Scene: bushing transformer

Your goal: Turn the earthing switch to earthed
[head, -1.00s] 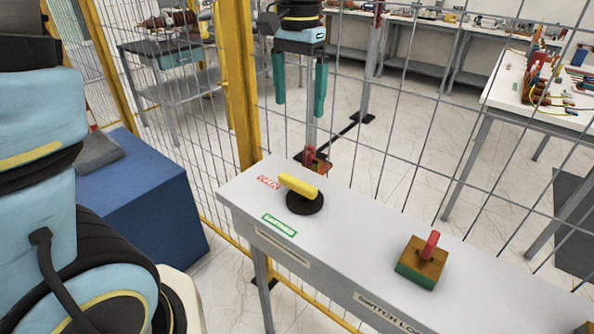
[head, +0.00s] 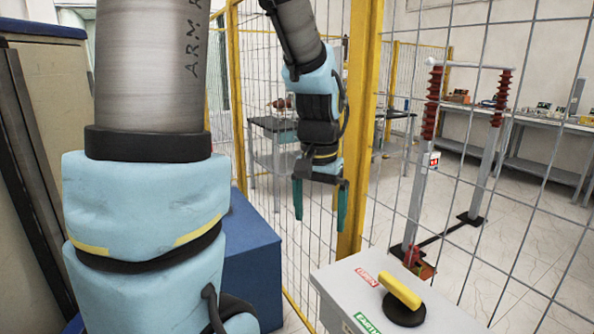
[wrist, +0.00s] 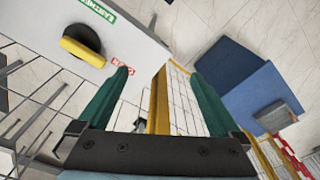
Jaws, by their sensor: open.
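The switch has a yellow bar handle (head: 402,291) on a round black base (head: 404,314), on the grey bench top. One end of the handle points toward the red OPEN label (head: 367,277). The green EARTHED label (head: 366,323) lies nearer the bench's front edge. My gripper (head: 320,203) hangs to the left of and above the switch, fingers down, open and empty. In the wrist view, the handle (wrist: 83,52) is at upper left, outside the space between the teal fingers of my gripper (wrist: 160,100), and the EARTHED label is cut by the top edge.
A wire mesh fence with a yellow post (head: 359,130) stands behind the bench (head: 338,284). A blue box (head: 252,255) is left of the bench. Beyond the fence stands a frame with red-brown insulators (head: 432,103). The air around the handle looks clear.

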